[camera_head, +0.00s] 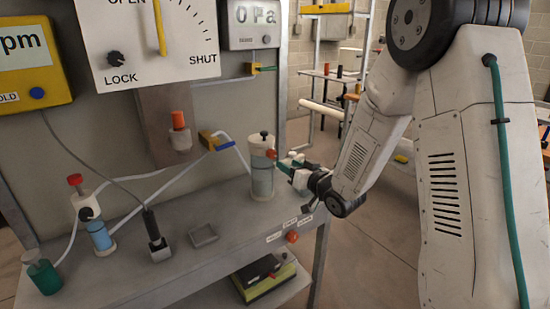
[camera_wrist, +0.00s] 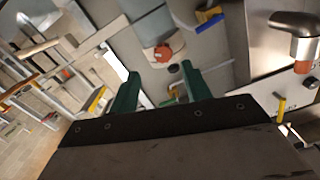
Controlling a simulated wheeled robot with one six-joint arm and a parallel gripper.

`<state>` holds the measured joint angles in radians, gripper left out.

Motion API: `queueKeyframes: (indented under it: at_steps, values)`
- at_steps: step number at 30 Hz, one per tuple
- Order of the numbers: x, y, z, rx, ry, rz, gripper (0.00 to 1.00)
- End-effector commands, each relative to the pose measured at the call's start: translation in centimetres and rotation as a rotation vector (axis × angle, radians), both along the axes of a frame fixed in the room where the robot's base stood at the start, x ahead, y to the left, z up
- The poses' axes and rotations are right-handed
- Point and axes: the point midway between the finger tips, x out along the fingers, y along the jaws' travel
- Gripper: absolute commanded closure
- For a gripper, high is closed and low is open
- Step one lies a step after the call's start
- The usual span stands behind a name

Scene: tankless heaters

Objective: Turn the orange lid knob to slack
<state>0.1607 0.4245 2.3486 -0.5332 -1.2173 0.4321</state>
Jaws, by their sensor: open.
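An orange knob (camera_head: 271,154) sits on the right side of a pale cylindrical canister (camera_head: 262,180) at the bench's right end. In the wrist view the orange knob (camera_wrist: 162,52) is round, with a small pale mark on its face. My gripper (camera_head: 287,165) is just right of the canister, its green fingers pointing at the knob. In the wrist view my gripper (camera_wrist: 160,70) is open, with one finger on each side and the knob ahead of the gap. I see no contact. I cannot read any slack marking.
Other coloured knobs are close by: an orange-red one (camera_head: 178,120) on the panel, a red one (camera_head: 74,180) at left, and an orange one (camera_head: 292,237) on the bench's front edge.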

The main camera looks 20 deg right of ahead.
Motion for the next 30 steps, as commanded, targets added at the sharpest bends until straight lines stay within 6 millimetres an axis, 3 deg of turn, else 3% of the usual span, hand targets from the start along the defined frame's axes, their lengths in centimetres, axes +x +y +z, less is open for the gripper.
queueKeyframes:
  at_steps: [5,18,29,30]
  values:
    - [1.0,0.6,-0.2,0.026,-0.027,0.018,0.52]
    - [6.8,2.7,-0.1,0.024,-0.027,0.016,0.52]
    - [7.3,2.9,-0.1,0.023,-0.026,0.015,0.52]
    - [7.3,2.9,-0.1,0.023,-0.026,0.015,0.63]
